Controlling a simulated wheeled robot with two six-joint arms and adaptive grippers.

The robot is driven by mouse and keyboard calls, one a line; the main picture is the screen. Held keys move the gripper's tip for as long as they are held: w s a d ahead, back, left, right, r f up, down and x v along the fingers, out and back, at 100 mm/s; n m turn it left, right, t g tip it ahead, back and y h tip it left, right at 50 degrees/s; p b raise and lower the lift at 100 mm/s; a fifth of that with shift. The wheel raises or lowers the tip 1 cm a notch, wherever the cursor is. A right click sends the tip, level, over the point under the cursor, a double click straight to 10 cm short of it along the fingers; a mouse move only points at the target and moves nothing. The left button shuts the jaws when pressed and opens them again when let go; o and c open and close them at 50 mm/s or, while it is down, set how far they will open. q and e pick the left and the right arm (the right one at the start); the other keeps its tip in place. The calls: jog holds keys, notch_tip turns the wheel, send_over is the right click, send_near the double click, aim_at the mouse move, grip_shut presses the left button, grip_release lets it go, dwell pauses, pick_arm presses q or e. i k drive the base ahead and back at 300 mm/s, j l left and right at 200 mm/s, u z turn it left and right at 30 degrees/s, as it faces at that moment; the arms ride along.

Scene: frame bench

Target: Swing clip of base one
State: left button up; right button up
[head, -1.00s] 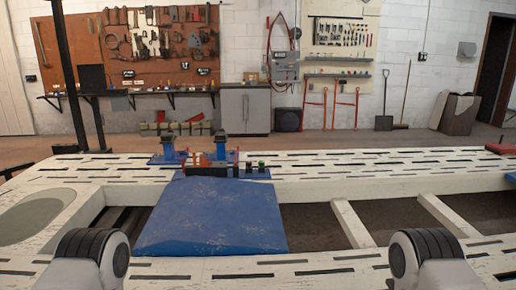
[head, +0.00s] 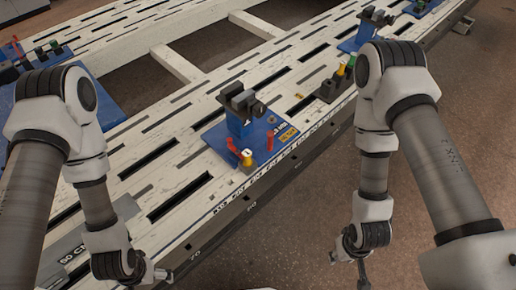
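A blue base (head: 262,141) sits on the slotted white bench at the middle of the head view. It carries a blue post topped by a dark clip (head: 242,101), red upright pieces and a yellow block (head: 246,157) with a small light mark on it, perhaps a number. My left gripper (head: 163,275) is low at the bottom left, in front of the bench edge, apart from the base. My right gripper (head: 352,262) hangs over the floor, right of the bench and apart from it. Both grippers are small and partly cut off, so their opening is unclear.
A second blue base (head: 357,44) with a dark-topped post stands farther up the bench. A dark block (head: 328,91) with green and yellow knobs lies between them. A blue panel (head: 92,110) is at left, partly behind my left arm. Brown floor (head: 300,225) is open at right.

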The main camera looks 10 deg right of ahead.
aim_at(230, 145)
jog(key=i+l+z, duration=0.4)
jog(key=i+l, duration=0.35)
jog(key=i, duration=0.05)
